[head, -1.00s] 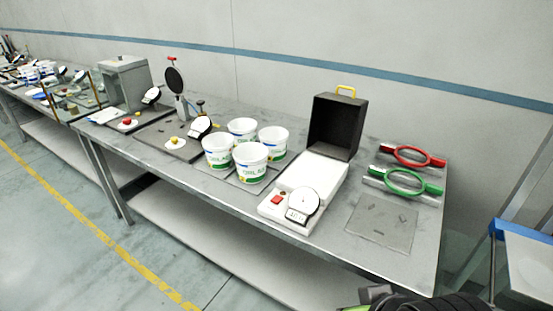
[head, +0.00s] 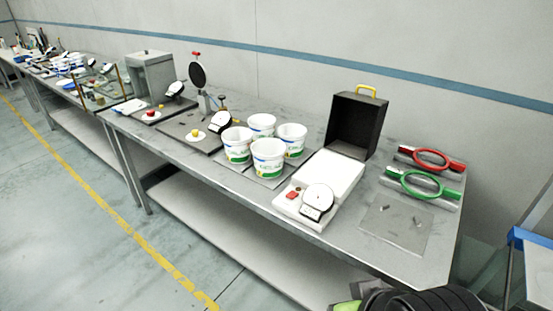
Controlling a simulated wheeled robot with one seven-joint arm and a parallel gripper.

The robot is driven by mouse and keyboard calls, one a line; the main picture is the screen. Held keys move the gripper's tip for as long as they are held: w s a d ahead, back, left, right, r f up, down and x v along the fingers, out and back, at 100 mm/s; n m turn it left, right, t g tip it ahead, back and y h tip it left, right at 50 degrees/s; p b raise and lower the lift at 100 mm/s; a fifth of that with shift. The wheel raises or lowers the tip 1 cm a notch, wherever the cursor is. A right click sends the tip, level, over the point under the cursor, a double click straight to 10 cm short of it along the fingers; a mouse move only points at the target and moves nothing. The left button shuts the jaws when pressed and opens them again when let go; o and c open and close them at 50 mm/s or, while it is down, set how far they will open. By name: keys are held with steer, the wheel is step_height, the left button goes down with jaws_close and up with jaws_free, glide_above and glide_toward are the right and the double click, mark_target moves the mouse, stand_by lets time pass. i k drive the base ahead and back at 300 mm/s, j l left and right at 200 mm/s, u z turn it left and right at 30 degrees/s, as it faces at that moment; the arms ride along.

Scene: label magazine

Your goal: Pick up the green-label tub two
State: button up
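Several white tubs with green and blue labels stand upright in a close cluster on the metal workbench (head: 330,240). The front tub (head: 268,158) and the left tub (head: 237,146) show their labels most clearly. The right tub (head: 292,140) and the back tub (head: 262,125) are partly hidden by those in front. I cannot tell which one is tub two. My gripper is not in view. A black ribbed part of my arm shows at the bottom right edge, apart from the tubs.
A white dial device (head: 303,205) and an open black box (head: 355,125) stand right of the tubs. Red (head: 432,159) and green (head: 424,184) ring-shaped tools lie farther right. A plate with a yellow item (head: 195,135) is left of them. Clear floor (head: 90,190) lies in front.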

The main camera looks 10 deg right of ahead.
mark_target(268, 153)
steer(key=i+j+u, duration=0.1)
steer(key=i+j, duration=0.6)
steer(key=i+j+u, duration=0.15)
steer(key=i+j, duration=0.5)
steer(key=i, duration=0.1)
